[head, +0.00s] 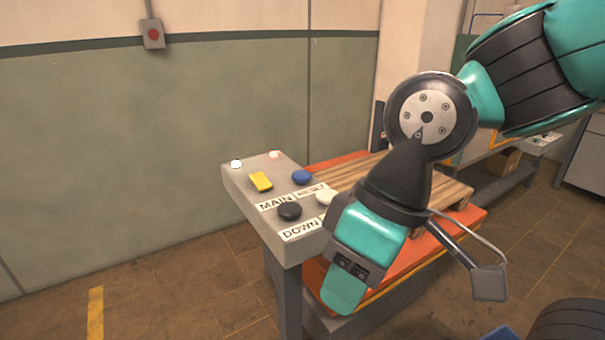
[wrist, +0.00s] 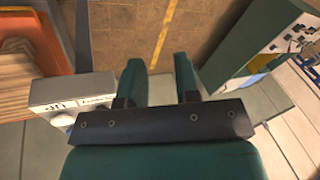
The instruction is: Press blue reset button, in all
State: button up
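The blue reset button (head: 302,177) sits on the grey control panel (head: 236,182), above the label RESET. A yellow switch (head: 261,181) is to its left, with a black button (head: 289,211) and a white button (head: 326,197) nearer. My gripper (head: 343,298) hangs downward beside the near right side of the panel, apart from the blue button. In the wrist view my gripper (wrist: 158,62) shows two teal fingers with an empty gap between them. There the panel's end (wrist: 72,90) shows left of the fingers; I cannot make out the blue button there.
A white lamp (head: 236,163) and a red lamp (head: 274,154) are at the panel's far edge. An orange platform (head: 440,235) with a wooden pallet (head: 447,190) stands behind the panel. A wall box (head: 152,34) hangs at back left. The floor left of the panel is clear.

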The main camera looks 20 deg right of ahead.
grip_shut()
dwell(1.5)
